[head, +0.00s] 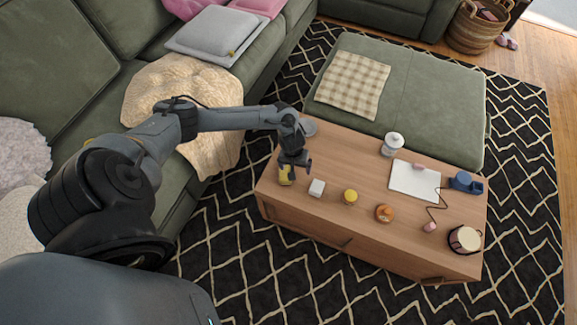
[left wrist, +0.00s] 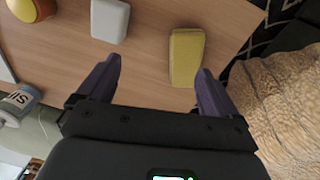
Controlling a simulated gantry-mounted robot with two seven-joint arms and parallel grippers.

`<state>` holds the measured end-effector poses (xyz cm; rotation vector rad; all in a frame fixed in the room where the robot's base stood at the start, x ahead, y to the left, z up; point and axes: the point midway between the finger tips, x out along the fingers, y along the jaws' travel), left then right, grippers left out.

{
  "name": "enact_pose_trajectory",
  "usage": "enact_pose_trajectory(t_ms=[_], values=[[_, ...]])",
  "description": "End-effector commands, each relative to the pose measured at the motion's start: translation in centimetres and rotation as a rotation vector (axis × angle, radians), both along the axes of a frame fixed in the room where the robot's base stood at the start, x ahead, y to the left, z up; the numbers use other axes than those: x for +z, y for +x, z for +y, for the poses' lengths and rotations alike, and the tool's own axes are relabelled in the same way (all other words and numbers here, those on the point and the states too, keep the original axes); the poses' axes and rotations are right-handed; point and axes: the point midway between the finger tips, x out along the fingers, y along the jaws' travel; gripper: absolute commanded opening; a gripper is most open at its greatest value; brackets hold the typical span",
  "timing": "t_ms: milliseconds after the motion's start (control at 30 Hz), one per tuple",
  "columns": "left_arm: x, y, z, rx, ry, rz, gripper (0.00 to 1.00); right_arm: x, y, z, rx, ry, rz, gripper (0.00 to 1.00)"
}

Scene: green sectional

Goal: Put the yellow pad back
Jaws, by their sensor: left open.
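The yellow pad (head: 285,178) lies on the wooden table near its left end, partly hidden by my gripper in the head view. In the left wrist view the yellow pad (left wrist: 187,57) shows whole, close to the fingertip on the right side. My left gripper (head: 294,164) is over that end of the table. My right gripper is not in view.
A white block (head: 316,188) sits just right of the pad. A yellow-topped item (head: 350,197), an orange pot (head: 384,213), a white canister (head: 391,144), a white board (head: 415,179) and a drum-like item (head: 465,240) stand farther right. A green sofa and ottoman (head: 435,100) border the table.

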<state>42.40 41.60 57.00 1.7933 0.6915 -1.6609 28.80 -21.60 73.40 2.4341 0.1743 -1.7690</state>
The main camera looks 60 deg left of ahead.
Motion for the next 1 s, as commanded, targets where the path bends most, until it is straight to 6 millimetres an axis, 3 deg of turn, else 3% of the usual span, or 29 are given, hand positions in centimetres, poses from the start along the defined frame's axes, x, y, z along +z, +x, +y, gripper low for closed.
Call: enact_pose_trajectory(t_ms=[33, 200, 300, 400, 533, 700, 900, 1000], values=[[-0.7, -0.1, -3.5, -0.100, -0.016, -0.036, 0.93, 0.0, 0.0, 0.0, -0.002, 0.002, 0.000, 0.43], [-0.2, 0.1, -15.0, -0.459, -0.010, -0.234, 0.93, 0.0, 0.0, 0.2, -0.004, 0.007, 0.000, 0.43], [2.2, -0.5, -20.4, -0.622, 0.031, -0.345, 0.93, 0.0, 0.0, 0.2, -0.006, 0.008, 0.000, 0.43], [5.4, -1.7, -23.5, -0.729, 0.093, -0.412, 0.93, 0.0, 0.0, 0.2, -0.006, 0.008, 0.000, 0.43], [9.5, -4.1, -24.2, -0.815, 0.170, -0.418, 0.93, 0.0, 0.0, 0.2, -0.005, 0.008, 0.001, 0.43], [13.3, -8.3, -22.3, -0.882, 0.214, -0.340, 0.93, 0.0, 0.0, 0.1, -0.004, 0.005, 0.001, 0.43], [15.7, -12.3, -20.2, -0.935, 0.204, -0.254, 0.93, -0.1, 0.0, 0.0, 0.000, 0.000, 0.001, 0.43], [16.2, -13.3, -19.7, -0.949, 0.198, -0.233, 0.93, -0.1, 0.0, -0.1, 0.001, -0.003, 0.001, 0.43]])
